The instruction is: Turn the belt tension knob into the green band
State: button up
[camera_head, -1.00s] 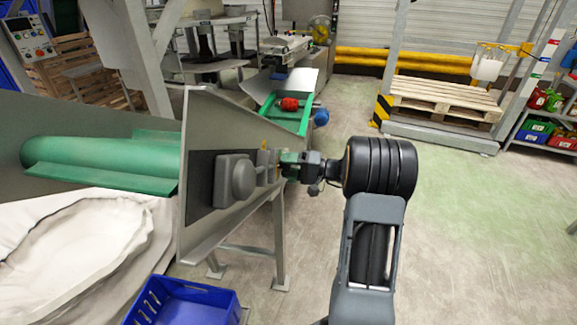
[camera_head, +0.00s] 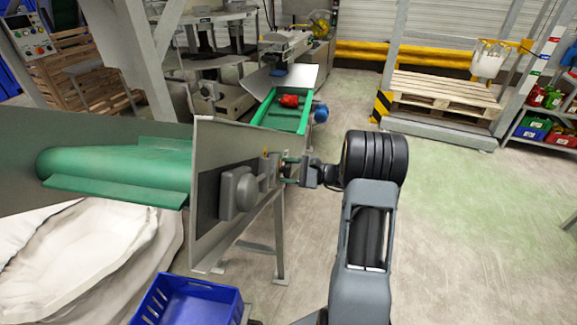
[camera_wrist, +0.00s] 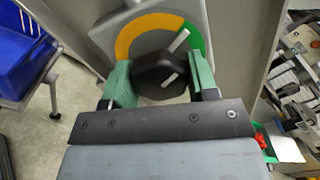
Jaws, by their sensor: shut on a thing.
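The black tension knob (camera_wrist: 158,74) shows in the wrist view, in front of a dial with an orange band (camera_wrist: 140,30) and a green band (camera_wrist: 194,38). A white pointer line (camera_wrist: 178,40) reaches from the knob toward the green band, its tip close to where orange meets green. My gripper (camera_wrist: 161,82) has its green fingers on both sides of the knob, shut on it. In the head view my gripper (camera_head: 286,170) reaches leftward to the dial plate on the grey machine side (camera_head: 208,240); the knob is mostly hidden there.
A grey housing (camera_head: 238,193) sticks out of the panel beside the dial. A blue crate (camera_head: 188,300) stands below at the front. Open floor (camera_head: 450,220) stretches to the right.

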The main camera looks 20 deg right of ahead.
jog(key=m+p, duration=0.2)
jog(key=m, duration=0.1)
jog(key=shift+r, duration=0.1)
jog(key=shift+m+p, duration=0.85)
jog(key=shift+m, duration=0.85)
jog(key=shift+f, duration=0.2)
jog(key=o, duration=0.9)
jog(key=b+v, duration=0.2)
jog(key=v, duration=1.2)
jog(key=shift+a, duration=0.1)
